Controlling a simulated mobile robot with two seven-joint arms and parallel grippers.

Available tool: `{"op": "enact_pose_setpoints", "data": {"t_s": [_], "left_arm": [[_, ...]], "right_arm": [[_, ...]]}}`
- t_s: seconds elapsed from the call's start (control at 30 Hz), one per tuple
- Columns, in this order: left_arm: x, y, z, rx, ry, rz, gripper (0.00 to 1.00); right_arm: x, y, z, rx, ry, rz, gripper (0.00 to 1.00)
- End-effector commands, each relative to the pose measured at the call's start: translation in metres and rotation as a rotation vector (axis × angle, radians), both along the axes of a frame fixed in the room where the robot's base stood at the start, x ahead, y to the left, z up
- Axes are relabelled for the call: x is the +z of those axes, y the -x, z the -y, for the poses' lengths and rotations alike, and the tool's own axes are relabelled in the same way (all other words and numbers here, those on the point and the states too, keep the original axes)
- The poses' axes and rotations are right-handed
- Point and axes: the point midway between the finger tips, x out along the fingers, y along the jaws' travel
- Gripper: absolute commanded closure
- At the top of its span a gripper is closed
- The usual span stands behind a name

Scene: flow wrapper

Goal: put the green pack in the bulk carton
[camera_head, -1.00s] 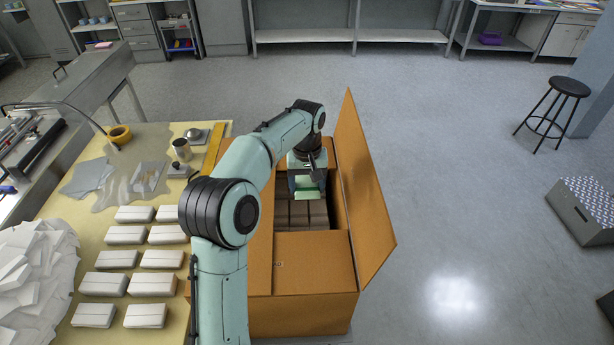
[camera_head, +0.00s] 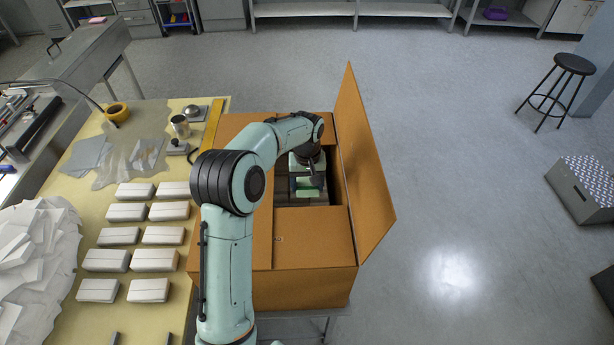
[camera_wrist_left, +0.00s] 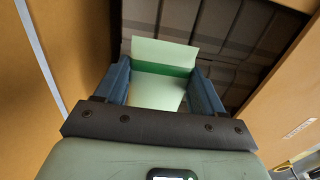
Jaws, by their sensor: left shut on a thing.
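The bulk carton (camera_head: 300,285) is a large open brown box with its flaps spread. My left gripper (camera_head: 309,188) reaches down into its opening. It is shut on the green pack (camera_head: 310,188), a pale green block. In the left wrist view the green pack (camera_wrist_left: 162,68) sits between the two blue fingers of the left gripper (camera_wrist_left: 165,85). Grey-brown packs (camera_wrist_left: 225,35) lie in rows inside the carton beyond it. I cannot tell whether the green pack touches them. My right gripper is not in view.
A yellow-topped table (camera_head: 190,240) stands left of the carton, with several white packs (camera_head: 155,260) in two columns. A tall carton flap (camera_head: 362,165) stands up at the right of the opening. The floor (camera_head: 450,200) to the right is clear up to a grey crate (camera_head: 580,195).

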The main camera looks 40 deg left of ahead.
Motion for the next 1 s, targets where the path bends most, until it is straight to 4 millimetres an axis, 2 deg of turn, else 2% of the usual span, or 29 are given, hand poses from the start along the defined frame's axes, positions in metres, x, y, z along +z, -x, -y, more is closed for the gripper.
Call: {"op": "enact_pose_setpoints", "data": {"t_s": [0.03, 0.6, 1.0], "left_arm": [[-0.008, 0.002, 0.0, 0.0, 0.0, -0.005, 0.59], [-0.065, 0.002, 0.0, 0.001, 0.0, -0.004, 0.59], [-0.079, 0.001, 0.0, 0.001, 0.0, -0.001, 0.59]], "right_arm": [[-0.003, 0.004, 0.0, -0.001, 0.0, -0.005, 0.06], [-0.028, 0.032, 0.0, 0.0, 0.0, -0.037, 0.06], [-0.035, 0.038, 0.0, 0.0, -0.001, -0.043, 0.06]]}}
